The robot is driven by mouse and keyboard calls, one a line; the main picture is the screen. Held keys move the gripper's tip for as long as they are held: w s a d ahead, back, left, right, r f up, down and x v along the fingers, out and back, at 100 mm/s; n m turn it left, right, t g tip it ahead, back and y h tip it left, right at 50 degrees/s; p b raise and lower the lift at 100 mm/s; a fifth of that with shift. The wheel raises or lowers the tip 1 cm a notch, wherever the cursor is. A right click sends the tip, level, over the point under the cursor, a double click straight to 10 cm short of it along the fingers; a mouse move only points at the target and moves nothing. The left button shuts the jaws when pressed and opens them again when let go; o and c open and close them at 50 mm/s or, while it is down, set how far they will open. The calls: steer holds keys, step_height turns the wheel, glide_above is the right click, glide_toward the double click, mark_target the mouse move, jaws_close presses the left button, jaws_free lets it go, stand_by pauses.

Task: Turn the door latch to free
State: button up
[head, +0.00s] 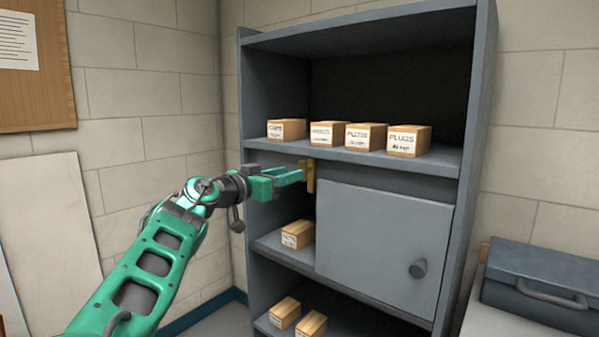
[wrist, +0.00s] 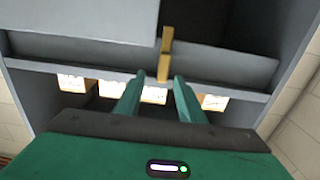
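The door latch (head: 310,176) is a small brass-coloured bar, upright at the top left corner of the grey cabinet door (head: 385,245). The door looks closed and has a dark round knob (head: 418,268) at its lower right. My green gripper (head: 297,174) reaches in from the left, its tips at or just short of the latch. In the wrist view, the fingers (wrist: 158,79) are apart, with the latch (wrist: 165,58) ahead of and roughly between their tips. The door (wrist: 80,18) fills the upper left there. I cannot tell whether a finger touches the latch.
Several labelled boxes (head: 342,135) stand on the shelf above. One box (head: 298,234) sits in the open space left of the door, and more (head: 298,316) lie below. A blue-grey toolbox (head: 543,285) stands at the right. The space before the door is clear.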

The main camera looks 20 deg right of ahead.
mark_target(307, 177)
steer(key=x, duration=0.7)
steer(key=shift+w+d, duration=0.1)
steer(key=shift+w, duration=0.5)
jaws_close()
